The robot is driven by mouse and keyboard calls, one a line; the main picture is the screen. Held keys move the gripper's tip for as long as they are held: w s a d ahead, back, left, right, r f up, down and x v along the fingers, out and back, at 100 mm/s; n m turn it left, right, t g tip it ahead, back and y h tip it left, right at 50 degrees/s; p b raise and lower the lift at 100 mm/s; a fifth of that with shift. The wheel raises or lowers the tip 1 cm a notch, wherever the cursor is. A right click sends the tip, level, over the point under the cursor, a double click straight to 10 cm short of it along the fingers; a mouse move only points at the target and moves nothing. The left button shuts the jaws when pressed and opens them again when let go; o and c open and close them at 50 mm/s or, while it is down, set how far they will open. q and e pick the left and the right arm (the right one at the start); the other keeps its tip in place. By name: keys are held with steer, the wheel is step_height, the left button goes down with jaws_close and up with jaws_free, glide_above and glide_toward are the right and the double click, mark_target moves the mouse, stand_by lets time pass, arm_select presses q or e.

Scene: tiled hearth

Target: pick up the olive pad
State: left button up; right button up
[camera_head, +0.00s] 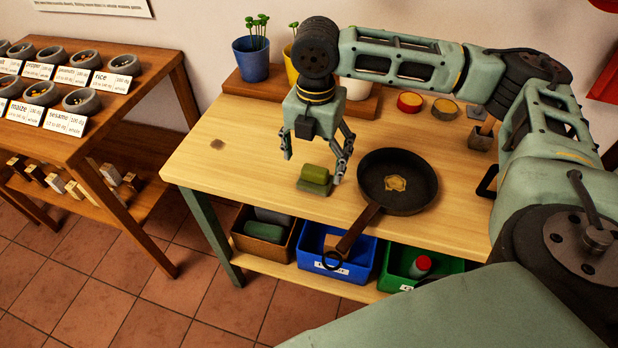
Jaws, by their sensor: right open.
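The olive pad (316,174) is a small, rounded olive block on the wooden table. A flat grey-green piece shows under its front edge; I cannot tell whether it is part of the pad. My right gripper (313,167) points down over the pad, its fingers spread, one up and left of the pad and one close to its right end. I cannot tell whether that finger touches it. Nothing is held in the gripper. My left gripper is not in view.
A black frying pan (412,199) with something yellowish inside lies right of the pad, handle past the front edge. Flower pots (251,62) stand on a raised shelf behind. Bins (309,241) sit below. The table's left part is clear.

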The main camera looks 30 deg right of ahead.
mark_target(315, 169)
step_height(315, 169, down, 5)
steer(key=shift+d+f, duration=0.15)
steer(key=c, duration=1.2)
steer(key=shift+c, duration=0.2)
steer(key=shift+r, duration=0.7)
step_height(315, 169, up, 3)
steer(key=shift+r, duration=0.1)
steer(key=s+d+r, duration=0.3)
steer(key=d+r, duration=0.3)
steer(key=d, duration=0.5)
steer(key=shift+s+r, duration=0.2)
steer(key=shift+s, duration=0.05)
steer(key=shift+d, duration=0.1)
steer(key=o, duration=0.6)
steer(key=c, duration=0.5)
